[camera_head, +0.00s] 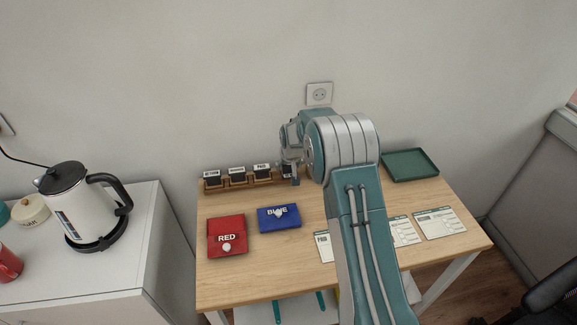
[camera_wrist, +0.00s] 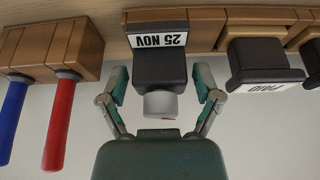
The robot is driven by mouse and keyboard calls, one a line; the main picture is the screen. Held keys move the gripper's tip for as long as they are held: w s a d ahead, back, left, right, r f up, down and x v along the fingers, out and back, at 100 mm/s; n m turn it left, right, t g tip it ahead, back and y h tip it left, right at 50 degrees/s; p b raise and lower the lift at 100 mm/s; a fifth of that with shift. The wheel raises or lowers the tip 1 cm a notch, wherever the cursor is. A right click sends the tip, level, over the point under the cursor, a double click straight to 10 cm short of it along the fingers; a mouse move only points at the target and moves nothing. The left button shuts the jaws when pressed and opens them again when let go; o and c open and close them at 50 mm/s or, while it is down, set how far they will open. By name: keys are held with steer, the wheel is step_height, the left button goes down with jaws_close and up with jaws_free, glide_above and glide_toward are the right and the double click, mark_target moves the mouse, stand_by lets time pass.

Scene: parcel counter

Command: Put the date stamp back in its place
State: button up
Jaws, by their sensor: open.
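The date stamp (camera_wrist: 160,68) is black with a grey knob and a white label reading 25 NOV, upside down in the wrist view. It sits at the wooden stamp rack (camera_wrist: 250,14), which shows on both sides of its label, and it looks seated in a slot there. My gripper (camera_wrist: 161,80) is open, with one finger on each side of the stamp and gaps showing. In the head view my gripper (camera_head: 291,174) is at the right end of the rack (camera_head: 247,183), and the arm hides part of that end.
A PAID stamp (camera_wrist: 262,66) stands beside the date stamp. A wooden block (camera_wrist: 52,45) holds a blue and a red pen. On the counter lie a red pad (camera_head: 226,235), a blue pad (camera_head: 279,217), paper slips (camera_head: 440,222) and a green tray (camera_head: 410,165). A kettle (camera_head: 78,205) stands left.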

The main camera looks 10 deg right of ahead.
steer(key=shift+v, duration=2.55)
steer(key=shift+o, duration=1.3)
steer(key=v, duration=1.2)
